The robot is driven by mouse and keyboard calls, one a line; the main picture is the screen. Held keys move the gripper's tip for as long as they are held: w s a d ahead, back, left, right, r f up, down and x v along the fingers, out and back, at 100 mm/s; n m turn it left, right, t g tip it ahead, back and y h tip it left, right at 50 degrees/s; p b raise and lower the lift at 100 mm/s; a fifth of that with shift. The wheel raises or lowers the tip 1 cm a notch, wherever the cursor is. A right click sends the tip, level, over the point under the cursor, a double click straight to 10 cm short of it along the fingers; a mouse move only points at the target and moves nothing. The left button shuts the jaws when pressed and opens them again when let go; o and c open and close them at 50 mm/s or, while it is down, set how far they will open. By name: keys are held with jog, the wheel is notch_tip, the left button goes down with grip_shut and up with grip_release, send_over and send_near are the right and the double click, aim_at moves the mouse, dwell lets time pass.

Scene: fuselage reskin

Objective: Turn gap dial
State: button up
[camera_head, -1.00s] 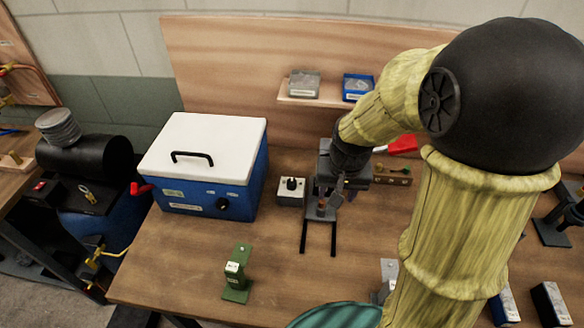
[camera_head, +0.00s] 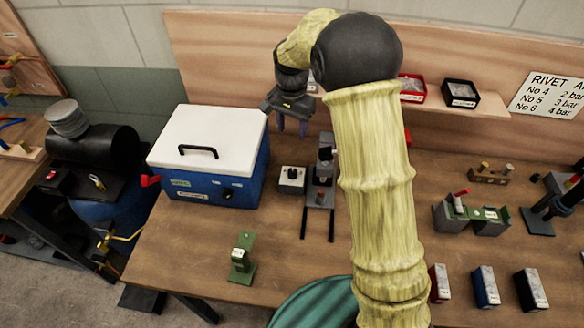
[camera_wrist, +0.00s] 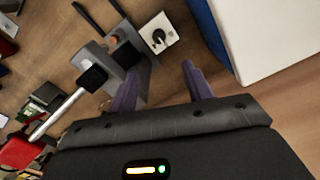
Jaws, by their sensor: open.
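A small box with a pale top and a black knob (camera_head: 292,173) stands on the bench, just right of the blue box. It looks like the gap dial, but its label is too small to read. In the wrist view the same knob (camera_wrist: 158,38) sits on its pale plate beyond my fingertips. My gripper (camera_head: 291,126) is open and empty, raised above and behind the dial box in the head view. Its two purple fingers (camera_wrist: 163,68) are apart in the wrist view and touch nothing I can make out.
A dark tool with two black rails (camera_head: 318,193) stands right beside the dial box. The blue box with a white lid (camera_head: 205,140) is close on the left. A green stand (camera_head: 242,262) is nearer the front edge. Bare bench lies in front of the dial box.

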aim_at(292, 171)
jog(key=shift+s, duration=0.1)
notch_tip(292, 171, down, 17)
jog(key=p, duration=0.4)
jog(key=shift+f, duration=0.2)
jog(key=shift+c, duration=0.4)
jog(key=c, duration=0.9)
